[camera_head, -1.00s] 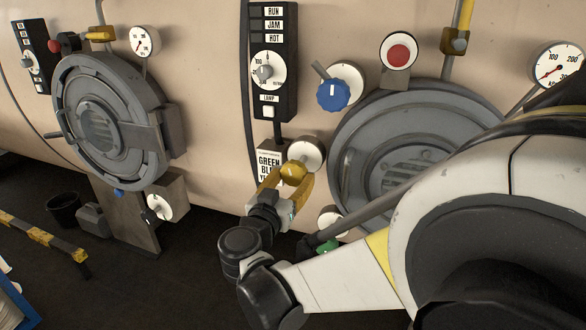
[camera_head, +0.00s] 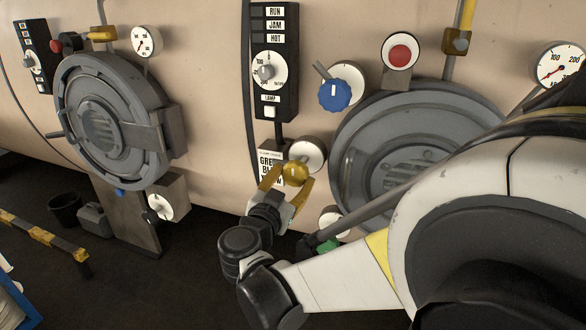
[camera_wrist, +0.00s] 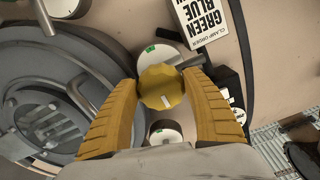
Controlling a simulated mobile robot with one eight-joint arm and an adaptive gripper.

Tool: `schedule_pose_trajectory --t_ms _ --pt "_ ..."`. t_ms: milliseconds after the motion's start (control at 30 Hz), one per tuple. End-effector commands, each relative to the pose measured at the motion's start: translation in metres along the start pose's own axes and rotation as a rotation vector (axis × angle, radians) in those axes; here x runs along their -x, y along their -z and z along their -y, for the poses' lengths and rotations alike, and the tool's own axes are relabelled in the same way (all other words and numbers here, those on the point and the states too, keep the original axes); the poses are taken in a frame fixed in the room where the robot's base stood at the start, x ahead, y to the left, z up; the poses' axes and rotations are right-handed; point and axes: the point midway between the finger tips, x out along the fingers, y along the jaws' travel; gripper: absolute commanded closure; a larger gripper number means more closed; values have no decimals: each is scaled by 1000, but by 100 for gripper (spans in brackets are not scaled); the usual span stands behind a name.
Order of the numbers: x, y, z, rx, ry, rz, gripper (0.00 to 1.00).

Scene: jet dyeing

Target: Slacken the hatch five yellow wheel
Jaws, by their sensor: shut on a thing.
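The yellow wheel (camera_head: 296,173) is a small faceted knob in front of a round white plate (camera_head: 308,153), left of the big right-hand grey hatch (camera_head: 400,160). In the wrist view the yellow wheel (camera_wrist: 162,86) sits between my yellow fingers, with a short white mark on its face. My gripper (camera_wrist: 163,92) is shut on it, one finger on each side. The white plate behind it shows a green mark. My gripper (camera_head: 288,188) also shows in the head view. My arm covers the hatch's lower right part.
A blue knob (camera_head: 335,95) and a red button (camera_head: 400,56) sit above. A control panel (camera_head: 288,100) with a dial and the colour-order label (camera_head: 268,168) are at upper left. A green knob (camera_head: 328,246) is close below my gripper. Another hatch (camera_head: 110,120) is farther left.

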Motion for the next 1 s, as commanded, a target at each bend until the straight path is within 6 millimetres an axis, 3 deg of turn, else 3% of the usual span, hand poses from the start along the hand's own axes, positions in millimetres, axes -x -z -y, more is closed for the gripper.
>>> schedule_pose_trajectory --t_ms 100,133,200,567,667,1000 --pt "0 0 0 -1 0 0 74" --pt "0 0 0 -1 0 0 35" --pt "0 0 0 0 0 0 21" --pt "5 0 0 1 1 0 21" --pt "19 0 1 1 3 1 21" --pt "93 0 1 0 5 2 21"
